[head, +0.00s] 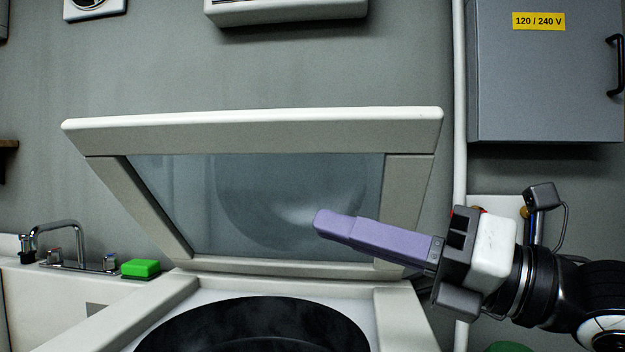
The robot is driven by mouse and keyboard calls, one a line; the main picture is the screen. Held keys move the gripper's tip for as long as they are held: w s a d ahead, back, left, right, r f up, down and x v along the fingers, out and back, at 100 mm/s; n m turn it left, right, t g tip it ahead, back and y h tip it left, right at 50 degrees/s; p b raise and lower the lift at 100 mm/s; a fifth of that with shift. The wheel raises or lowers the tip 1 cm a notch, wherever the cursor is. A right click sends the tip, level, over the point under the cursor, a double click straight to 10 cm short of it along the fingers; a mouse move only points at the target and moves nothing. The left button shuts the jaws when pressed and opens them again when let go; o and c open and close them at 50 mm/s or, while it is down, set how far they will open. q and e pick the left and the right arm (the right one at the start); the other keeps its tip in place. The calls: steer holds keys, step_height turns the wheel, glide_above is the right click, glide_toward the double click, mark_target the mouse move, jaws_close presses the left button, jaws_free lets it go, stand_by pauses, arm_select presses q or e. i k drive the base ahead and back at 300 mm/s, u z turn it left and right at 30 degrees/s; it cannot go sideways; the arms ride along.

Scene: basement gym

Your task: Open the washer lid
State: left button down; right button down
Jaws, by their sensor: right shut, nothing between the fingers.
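The washer lid (265,131) stands raised and tilted back, hinged at the rear of the washer (155,310). It has a pale frame around a see-through glass pane. The dark round drum opening (255,328) shows below it. My right gripper (322,224) comes in from the right, in front of the lid's glass, its purple fingers shut and empty and pointing left. I cannot tell whether it touches the lid. My left gripper is not in view.
A sink with a faucet (70,247) and a green sponge (140,268) is at the left. A grey electrical box (545,80) and a white vertical pipe (459,90) are on the wall at the right. A white wall unit (285,12) is above the lid.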

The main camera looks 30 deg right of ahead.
mark_target(408, 137)
steer(key=u, duration=0.7)
steer(key=k, duration=2.05)
steer(key=z, duration=0.35)
steer(key=i, duration=1.65)
